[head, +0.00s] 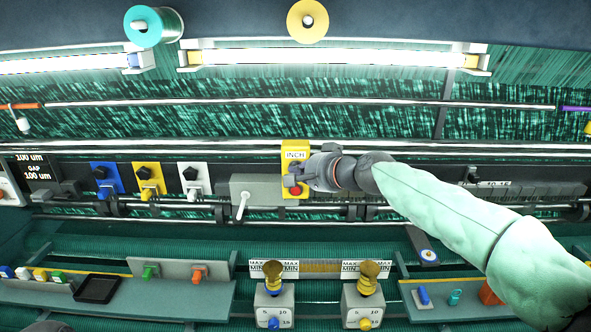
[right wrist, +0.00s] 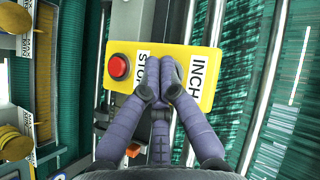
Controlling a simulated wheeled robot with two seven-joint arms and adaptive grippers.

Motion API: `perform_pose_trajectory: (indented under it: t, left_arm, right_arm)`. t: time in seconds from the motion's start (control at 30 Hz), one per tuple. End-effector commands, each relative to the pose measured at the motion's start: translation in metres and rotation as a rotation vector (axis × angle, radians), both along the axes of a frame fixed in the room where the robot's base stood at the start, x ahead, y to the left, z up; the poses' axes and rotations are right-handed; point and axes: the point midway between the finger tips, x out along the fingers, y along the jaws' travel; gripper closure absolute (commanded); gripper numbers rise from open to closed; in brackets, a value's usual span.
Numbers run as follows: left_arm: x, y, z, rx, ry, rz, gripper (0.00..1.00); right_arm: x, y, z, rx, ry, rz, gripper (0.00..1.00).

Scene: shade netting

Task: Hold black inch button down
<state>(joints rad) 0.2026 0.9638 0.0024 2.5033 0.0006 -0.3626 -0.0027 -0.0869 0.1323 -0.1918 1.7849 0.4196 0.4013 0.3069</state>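The yellow control box (head: 289,147) carries an INCH label (head: 295,155) at its top and a red button (head: 296,190) lower down. In the right wrist view the same yellow box (right wrist: 122,49) shows the INCH label (right wrist: 197,82), a STOP label (right wrist: 140,68) and the red button (right wrist: 118,66). My right gripper (head: 292,180) is at the box face. Its fingers (right wrist: 161,77) are drawn together between the two labels. The black inch button is hidden behind the fingers; I cannot tell whether it is pressed.
A grey box with a white lever (head: 243,204) stands just left of the yellow box. Blue (head: 105,180), yellow (head: 148,179) and white (head: 194,179) switch plates are farther left. Two dial units (head: 274,303) stand in front. Rails and green netting run behind.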

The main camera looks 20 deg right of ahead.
Motion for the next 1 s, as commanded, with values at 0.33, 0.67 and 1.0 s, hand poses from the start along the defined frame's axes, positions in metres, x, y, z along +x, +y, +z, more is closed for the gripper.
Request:
perform_pose_trajectory:
  t: [0.33,0.67,1.0]
  left_arm:
    - [0.0000,0.0000,-0.0004,0.000,0.000,0.000,0.60]
    - [0.0000,0.0000,-0.0009,0.000,0.000,0.000,0.60]
    - [0.0000,-0.0001,-0.0007,0.000,0.000,0.000,0.60]
  right_arm:
    - [0.0036,-0.0013,0.0004,0.000,-0.001,-0.001,1.00]
    - [0.0070,-0.0022,0.0005,0.000,-0.001,0.000,1.00]
    - [0.0067,-0.0023,0.0007,0.000,-0.002,-0.001,1.00]
